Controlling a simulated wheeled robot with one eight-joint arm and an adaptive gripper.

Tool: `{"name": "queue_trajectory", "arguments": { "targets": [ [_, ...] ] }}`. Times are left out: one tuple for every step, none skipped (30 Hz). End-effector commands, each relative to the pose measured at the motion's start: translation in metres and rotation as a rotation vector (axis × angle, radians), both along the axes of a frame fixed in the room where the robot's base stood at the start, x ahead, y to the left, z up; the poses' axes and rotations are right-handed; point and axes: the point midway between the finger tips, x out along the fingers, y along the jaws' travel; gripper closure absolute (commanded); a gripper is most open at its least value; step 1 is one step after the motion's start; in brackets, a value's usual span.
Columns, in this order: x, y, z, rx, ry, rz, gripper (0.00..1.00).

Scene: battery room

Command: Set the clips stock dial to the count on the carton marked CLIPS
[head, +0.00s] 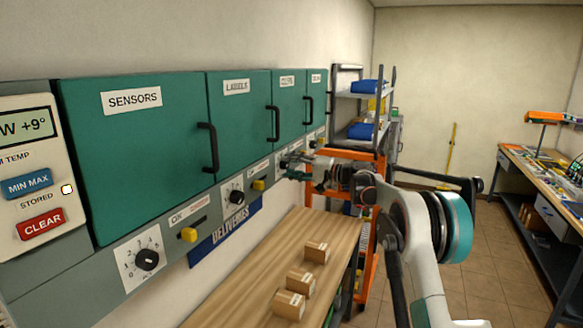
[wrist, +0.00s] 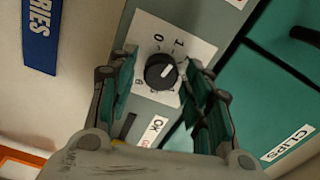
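The clips stock dial (wrist: 153,78) is a black knob on a white numbered plate in the wrist view, with the CLIPS door label (wrist: 288,143) nearby. Its white mark points to the upper right, past the 1; the figure there is hidden by a finger. My gripper (wrist: 162,66) is open, with one finger either side of the knob; I cannot tell if they touch it. In the head view, my gripper (head: 300,172) is at the panel below the CLIPS door (head: 288,105) and covers the dial. Three small cartons (head: 316,252) stand on the bench; no marking is readable.
Other dials sit under the SENSORS door (head: 147,259) and the LABELS door (head: 237,197), with yellow knobs (head: 188,235) beside them. The wooden bench (head: 240,285) lies below the DELIVERIES sign (head: 227,231). An orange-framed rack (head: 367,280) stands beyond. The floor at right is clear.

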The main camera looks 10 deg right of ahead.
Motion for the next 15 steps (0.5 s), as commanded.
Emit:
{"name": "queue_trajectory", "arguments": {
  "targets": [
    [0.000, 0.000, 0.000, 0.000, 0.000, 0.000, 0.49],
    [0.000, 0.000, 0.000, 0.000, 0.000, 0.000, 0.49],
    [0.000, 0.000, 0.000, 0.000, 0.000, 0.000, 0.49],
    [0.000, 0.000, 0.000, 0.001, -0.001, 0.000, 0.49],
    [0.000, 0.000, 0.000, 0.001, -0.001, 0.000, 0.49],
    [0.000, 0.000, 0.000, 0.001, -0.001, 0.000, 0.49],
    [0.000, 0.000, 0.000, 0.001, -0.001, 0.000, 0.49],
    [0.000, 0.000, 0.000, 0.001, -0.001, 0.000, 0.49],
    [0.000, 0.000, 0.001, 0.001, -0.001, 0.000, 0.49],
    [-0.001, -0.001, 0.001, 0.001, -0.001, 0.000, 0.49],
    [-0.002, -0.003, 0.001, 0.001, -0.001, -0.001, 0.49],
    [-0.003, -0.006, 0.001, 0.001, -0.001, -0.001, 0.49],
    [-0.005, -0.008, 0.001, 0.001, -0.001, -0.002, 0.49],
    [-0.007, -0.011, 0.001, 0.001, -0.001, -0.002, 0.49],
    [-0.011, -0.016, 0.001, 0.000, 0.000, -0.002, 0.49]
  ]
}}
